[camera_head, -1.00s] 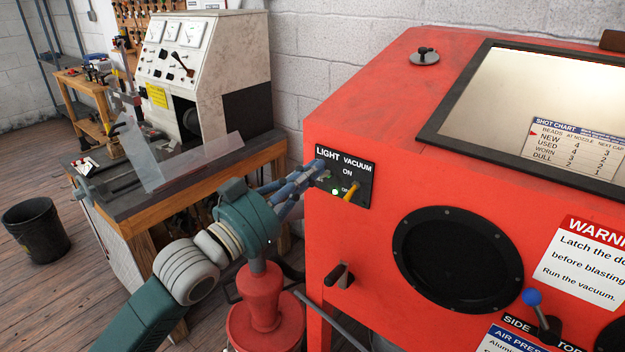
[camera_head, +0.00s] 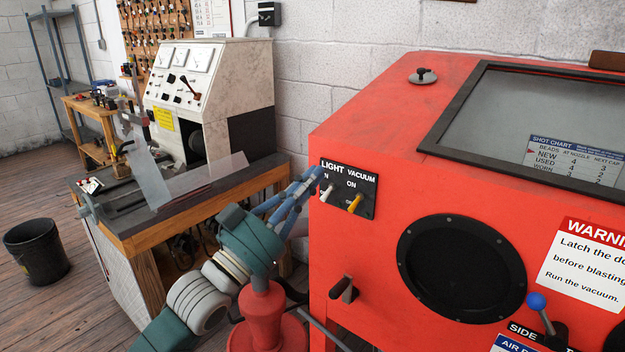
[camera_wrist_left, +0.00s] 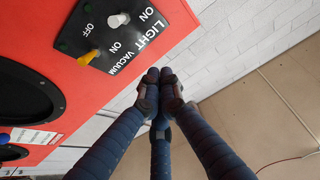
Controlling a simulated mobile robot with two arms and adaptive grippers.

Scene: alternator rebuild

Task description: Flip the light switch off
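The light switch (camera_head: 328,193) is a white lever on a black plate (camera_head: 367,187) on the front of the red blast cabinet. The cabinet window (camera_head: 487,110) is grey and unlit. My left gripper (camera_head: 313,176) is just left of the plate, and the gap to the plate is hard to judge. In the left wrist view its fingertips (camera_wrist_left: 160,85) are together, empty and apart from the white lever. My right gripper is not in view.
A yellow vacuum lever (camera_head: 355,203) sits right of the light switch. A round black port (camera_head: 461,268) and a blue-knobbed lever (camera_head: 537,301) are lower on the cabinet. A test bench (camera_head: 206,97) stands at left, with a black bucket (camera_head: 36,251) on the floor.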

